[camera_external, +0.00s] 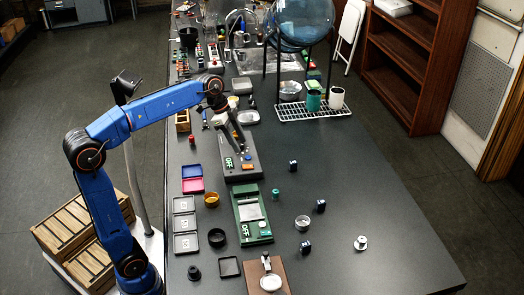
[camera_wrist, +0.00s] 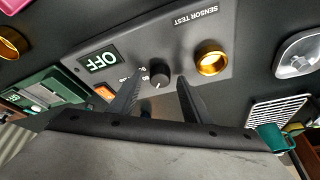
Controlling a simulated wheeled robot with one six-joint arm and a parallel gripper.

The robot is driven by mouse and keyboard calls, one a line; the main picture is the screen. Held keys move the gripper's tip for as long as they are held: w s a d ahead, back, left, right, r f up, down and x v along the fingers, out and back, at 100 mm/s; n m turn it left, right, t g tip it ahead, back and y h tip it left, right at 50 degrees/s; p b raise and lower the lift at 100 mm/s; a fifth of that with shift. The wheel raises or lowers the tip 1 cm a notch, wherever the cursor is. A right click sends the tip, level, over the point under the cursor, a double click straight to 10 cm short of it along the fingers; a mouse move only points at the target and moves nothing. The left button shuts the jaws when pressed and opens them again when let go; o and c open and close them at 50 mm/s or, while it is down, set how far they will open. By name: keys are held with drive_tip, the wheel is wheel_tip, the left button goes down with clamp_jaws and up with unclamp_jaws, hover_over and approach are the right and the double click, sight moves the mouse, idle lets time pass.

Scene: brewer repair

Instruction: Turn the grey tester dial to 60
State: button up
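The grey tester (camera_external: 243,171) lies on the black table, with a lit OFF display (camera_wrist: 102,61), an orange button (camera_wrist: 105,93), a brass ring socket (camera_wrist: 210,58) and the label SENSOR TEST. Its dark round dial (camera_wrist: 159,73) shows in the wrist view with small scale marks at its left; the numbers are too small to read for certain. My gripper (camera_wrist: 160,79) is open and empty, with one finger on each side of the dial in the picture. I cannot tell whether the fingers touch it. In the external view my gripper (camera_external: 240,147) points down over the tester and hides the dial.
A green tester (camera_external: 252,215), also reading OFF, stands nearer the camera. Blue and pink trays (camera_external: 192,178) and several grey trays (camera_external: 185,223) lie at the left. A wire rack (camera_external: 300,112) with cups is behind at the right.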

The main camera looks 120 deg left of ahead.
drive_tip(key=shift+r, duration=0.1)
drive_tip(key=v, duration=1.7)
drive_tip(key=shift+r, duration=0.1)
